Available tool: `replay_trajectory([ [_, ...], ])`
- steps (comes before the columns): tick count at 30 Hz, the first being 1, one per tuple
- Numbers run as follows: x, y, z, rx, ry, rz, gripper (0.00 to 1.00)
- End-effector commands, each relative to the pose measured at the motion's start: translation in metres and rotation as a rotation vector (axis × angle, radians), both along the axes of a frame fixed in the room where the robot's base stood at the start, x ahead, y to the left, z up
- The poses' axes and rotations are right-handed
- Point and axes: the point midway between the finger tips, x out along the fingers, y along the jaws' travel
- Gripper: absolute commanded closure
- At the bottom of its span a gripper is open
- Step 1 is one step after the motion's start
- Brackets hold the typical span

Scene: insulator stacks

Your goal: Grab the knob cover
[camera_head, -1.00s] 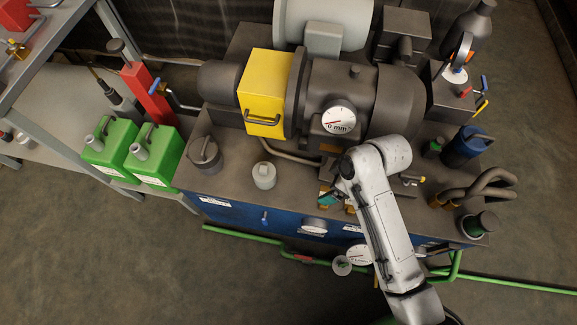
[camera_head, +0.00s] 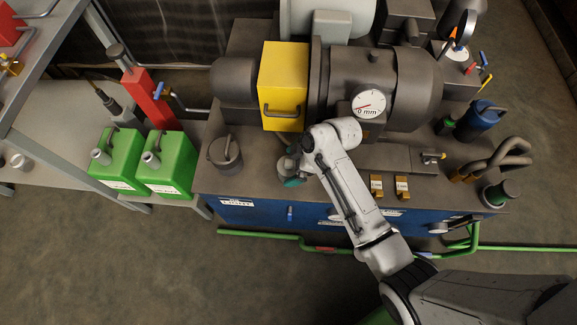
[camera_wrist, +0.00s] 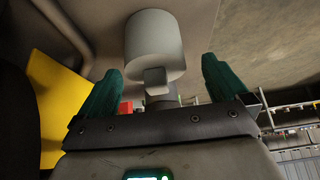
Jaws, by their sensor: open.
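A pale grey-white cylinder with a small square knob, which looks like the knob cover (camera_wrist: 155,42), stands on the bench top. In the head view the knob cover (camera_head: 285,163) is partly hidden by my arm and gripper. My gripper (camera_wrist: 160,66) is open. In the wrist view its two teal fingers stand on either side of the cover's lower part in the picture, with gaps visible and nothing held. In the head view my gripper (camera_head: 294,181) is just at the front of the cover; whether it touches cannot be told.
A dark grey lidded pot (camera_head: 225,153) stands close to the left of the cover. A yellow box (camera_head: 284,80) and a motor with a round gauge (camera_head: 368,103) stand behind. Small brass blocks (camera_head: 389,186) sit to the right. Green canisters (camera_head: 168,165) are at the left.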

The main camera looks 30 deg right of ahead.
Motion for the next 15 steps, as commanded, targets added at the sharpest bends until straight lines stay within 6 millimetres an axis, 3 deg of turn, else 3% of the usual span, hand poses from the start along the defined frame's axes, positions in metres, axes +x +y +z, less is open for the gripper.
replay_trajectory([
  [9,0.014,0.011,-0.038,0.000,0.002,0.001,0.00],
  [15,0.017,0.015,-0.047,0.001,0.001,0.000,0.00],
])
